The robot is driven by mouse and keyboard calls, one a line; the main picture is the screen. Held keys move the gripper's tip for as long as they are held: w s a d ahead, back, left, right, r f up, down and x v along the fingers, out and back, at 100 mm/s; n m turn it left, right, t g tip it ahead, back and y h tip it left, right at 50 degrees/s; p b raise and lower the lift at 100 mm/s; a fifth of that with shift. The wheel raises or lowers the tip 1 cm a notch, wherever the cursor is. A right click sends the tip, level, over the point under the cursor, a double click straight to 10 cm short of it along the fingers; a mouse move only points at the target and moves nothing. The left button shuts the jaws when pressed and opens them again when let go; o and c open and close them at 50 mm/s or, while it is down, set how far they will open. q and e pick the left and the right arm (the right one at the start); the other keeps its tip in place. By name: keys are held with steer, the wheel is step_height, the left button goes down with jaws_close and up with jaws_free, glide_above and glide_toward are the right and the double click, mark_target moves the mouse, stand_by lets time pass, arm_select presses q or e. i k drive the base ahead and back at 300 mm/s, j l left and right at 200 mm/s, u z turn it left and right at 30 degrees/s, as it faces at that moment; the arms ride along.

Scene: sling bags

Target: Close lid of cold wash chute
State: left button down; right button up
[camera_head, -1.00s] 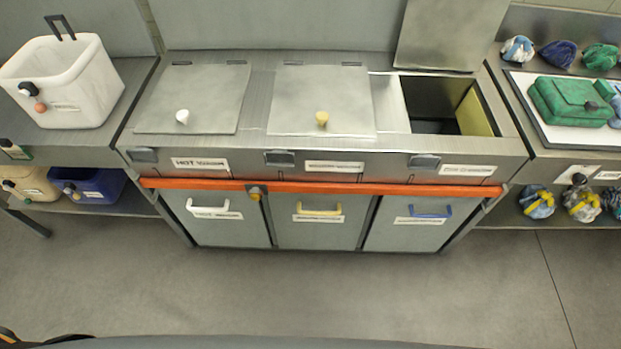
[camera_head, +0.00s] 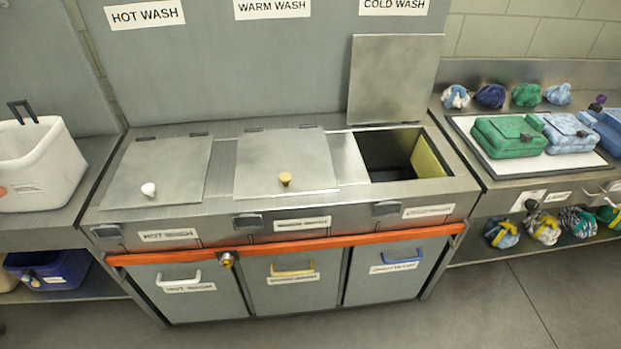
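The cold wash chute (camera_head: 388,158) is the right one of three chutes in the grey metal counter. Its lid (camera_head: 393,78) stands upright at the back, leaning near the wall under the "COLD WASH" sign (camera_head: 393,6). The opening is dark inside, with a yellow panel on its right inner side. The lid's knob is not visible. Neither of my grippers shows in the head view.
The hot wash lid (camera_head: 165,172) and warm wash lid (camera_head: 286,165) lie shut. An orange bar (camera_head: 330,242) crosses the front above several drawers. A white bin (camera_head: 40,165) stands left; a tray with sling bags (camera_head: 508,137) lies right. The floor in front is clear.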

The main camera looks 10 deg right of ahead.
mark_target(392, 78)
steer(key=i+l, duration=0.1)
steer(key=l, duration=0.35)
steer(key=i+l+u, duration=0.1)
steer(key=l, duration=0.35)
steer(key=i+l, duration=0.15)
steer(key=l, duration=0.3)
